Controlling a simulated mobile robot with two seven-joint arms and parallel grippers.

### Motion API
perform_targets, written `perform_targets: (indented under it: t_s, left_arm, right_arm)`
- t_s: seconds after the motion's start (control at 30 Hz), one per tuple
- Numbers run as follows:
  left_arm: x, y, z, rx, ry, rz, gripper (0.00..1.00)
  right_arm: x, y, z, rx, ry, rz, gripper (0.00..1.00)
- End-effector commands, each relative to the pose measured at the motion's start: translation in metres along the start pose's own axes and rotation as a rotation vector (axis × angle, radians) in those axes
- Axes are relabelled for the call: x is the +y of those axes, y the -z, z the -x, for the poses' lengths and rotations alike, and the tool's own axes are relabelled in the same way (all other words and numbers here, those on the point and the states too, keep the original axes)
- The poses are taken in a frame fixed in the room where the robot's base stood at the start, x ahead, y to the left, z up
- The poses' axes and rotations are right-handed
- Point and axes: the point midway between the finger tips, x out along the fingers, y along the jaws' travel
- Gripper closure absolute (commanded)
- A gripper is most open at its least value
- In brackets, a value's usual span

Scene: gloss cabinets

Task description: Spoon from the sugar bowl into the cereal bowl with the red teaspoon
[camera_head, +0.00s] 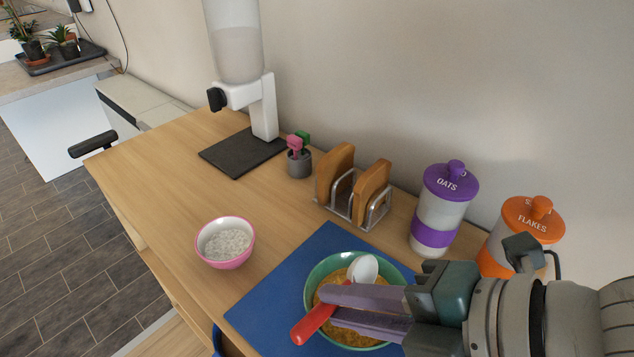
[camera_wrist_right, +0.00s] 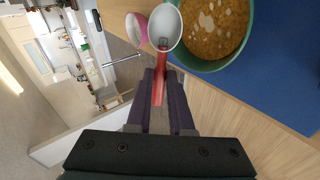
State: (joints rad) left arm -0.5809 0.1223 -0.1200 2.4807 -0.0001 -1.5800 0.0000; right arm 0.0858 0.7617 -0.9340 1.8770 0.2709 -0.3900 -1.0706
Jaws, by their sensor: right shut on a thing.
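The red teaspoon has a red handle (camera_head: 314,324) and a pale spoon bowl (camera_head: 363,268). My right gripper (camera_head: 330,307) is shut on the handle and holds the teaspoon over the green cereal bowl (camera_head: 318,272). In the right wrist view the spoon bowl (camera_wrist_right: 166,24) looks pale and smooth inside; I cannot tell if any sugar is in it. Pale flecks lie on the golden cereal (camera_wrist_right: 215,25). The pink-rimmed sugar bowl (camera_head: 225,264), holding white grains, stands to the left, apart from the gripper. My left gripper is not in view.
The cereal bowl is on a blue mat (camera_head: 262,305). Behind it stand a toast rack (camera_head: 352,205) with bread, an oats jar (camera_head: 440,212) and a flakes jar (camera_head: 520,225). A dispenser (camera_head: 262,105) and small grey pot (camera_head: 299,164) stand farther back. The wooden counter at left is clear.

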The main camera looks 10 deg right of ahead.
Motion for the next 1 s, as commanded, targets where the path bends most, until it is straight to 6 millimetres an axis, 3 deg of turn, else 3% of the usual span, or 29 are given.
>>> perform_targets:
  t_s: [0.03, 0.43, 0.67, 1.0]
  left_arm:
    - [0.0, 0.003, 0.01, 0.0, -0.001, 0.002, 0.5]
    - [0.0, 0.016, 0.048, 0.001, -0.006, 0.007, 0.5]
    - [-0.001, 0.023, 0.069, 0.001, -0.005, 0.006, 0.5]
    - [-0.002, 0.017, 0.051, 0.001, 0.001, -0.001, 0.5]
  right_arm:
    - [0.007, 0.0, 0.003, -0.001, 0.018, 0.003, 1.0]
    - [0.015, 0.001, 0.003, -0.001, 0.24, 0.0, 1.0]
    - [0.026, 0.001, 0.002, -0.002, 0.475, -0.002, 1.0]
    - [0.029, 0.001, -0.004, -0.001, 0.852, -0.013, 1.0]
